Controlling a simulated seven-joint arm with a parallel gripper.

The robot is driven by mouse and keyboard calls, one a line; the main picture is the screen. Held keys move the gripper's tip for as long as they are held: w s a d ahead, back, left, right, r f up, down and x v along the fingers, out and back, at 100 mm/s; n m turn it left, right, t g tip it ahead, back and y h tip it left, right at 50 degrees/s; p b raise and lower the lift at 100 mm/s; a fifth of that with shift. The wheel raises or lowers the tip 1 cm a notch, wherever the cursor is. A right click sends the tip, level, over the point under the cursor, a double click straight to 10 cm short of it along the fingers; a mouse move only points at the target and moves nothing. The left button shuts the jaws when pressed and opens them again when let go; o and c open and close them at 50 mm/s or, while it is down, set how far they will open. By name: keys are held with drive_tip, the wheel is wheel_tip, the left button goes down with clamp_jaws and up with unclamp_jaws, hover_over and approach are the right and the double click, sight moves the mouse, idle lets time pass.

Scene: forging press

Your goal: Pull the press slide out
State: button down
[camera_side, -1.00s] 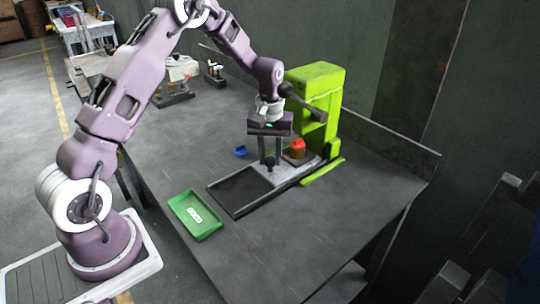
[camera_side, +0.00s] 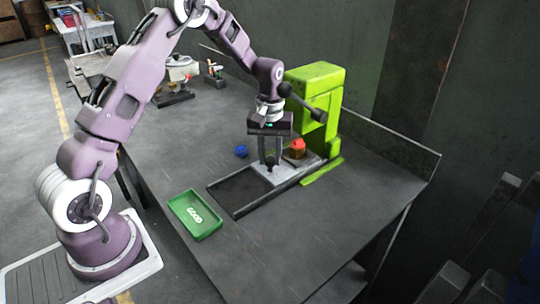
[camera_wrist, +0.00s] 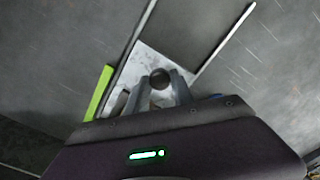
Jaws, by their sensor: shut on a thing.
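The press slide (camera_side: 284,177) is a light metal plate on a dark rail frame in front of the green press (camera_side: 320,98). It also shows in the wrist view (camera_wrist: 143,66). A dark round knob (camera_wrist: 160,78) stands on the plate. My gripper (camera_side: 270,160) points down and its fingers are shut on the knob. A red part (camera_side: 298,144) sits at the rear of the slide, by the press. In the wrist view my gripper body hides the rear of the slide.
A green tray (camera_side: 183,204) lies on the table left of the rails. The rail frame's front (camera_side: 222,207) is empty. The press lever (camera_side: 305,104) sticks out close to my wrist. The table's right front is clear.

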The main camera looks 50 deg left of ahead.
idle(0.4)
drive_tip(key=s, duration=1.2)
drive_tip(key=shift+s, duration=0.3)
drive_tip(key=c, duration=1.1)
unclamp_jaws()
wheel_tip(320, 180, up, 7)
drive_tip(key=shift+r, duration=0.15)
